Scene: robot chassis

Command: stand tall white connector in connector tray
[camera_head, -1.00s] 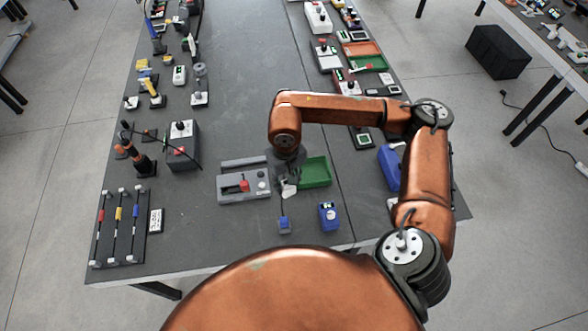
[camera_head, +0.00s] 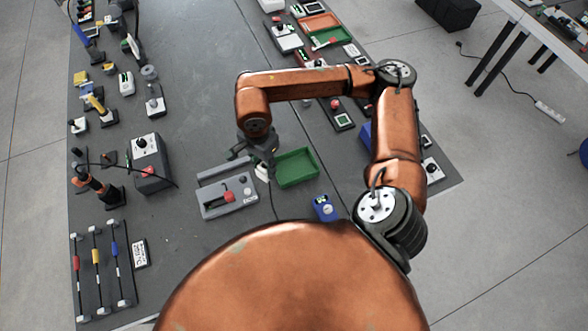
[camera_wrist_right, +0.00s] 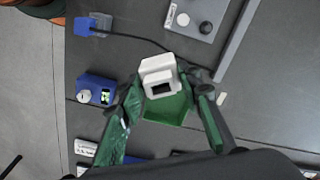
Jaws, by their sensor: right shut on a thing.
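The tall white connector (camera_wrist_right: 158,70) is held between the fingers of my right gripper (camera_wrist_right: 163,82), with a dark opening in its end facing the wrist camera. In the head view, my right gripper (camera_head: 262,163) points down at the left side of the green tray (camera_head: 298,168), and the white connector (camera_head: 262,174) shows as a small piece below it. In the wrist view, the green tray (camera_wrist_right: 165,112) lies behind the connector and is partly covered by it. Whether the connector touches the tray cannot be told. My left gripper is not in view.
A grey fixture (camera_head: 227,198) with a red part stands left of the tray. A blue box (camera_head: 325,208) stands in front of it. A blue plug (camera_wrist_right: 92,26) has a black cable running towards the connector. Bare table lies farther back.

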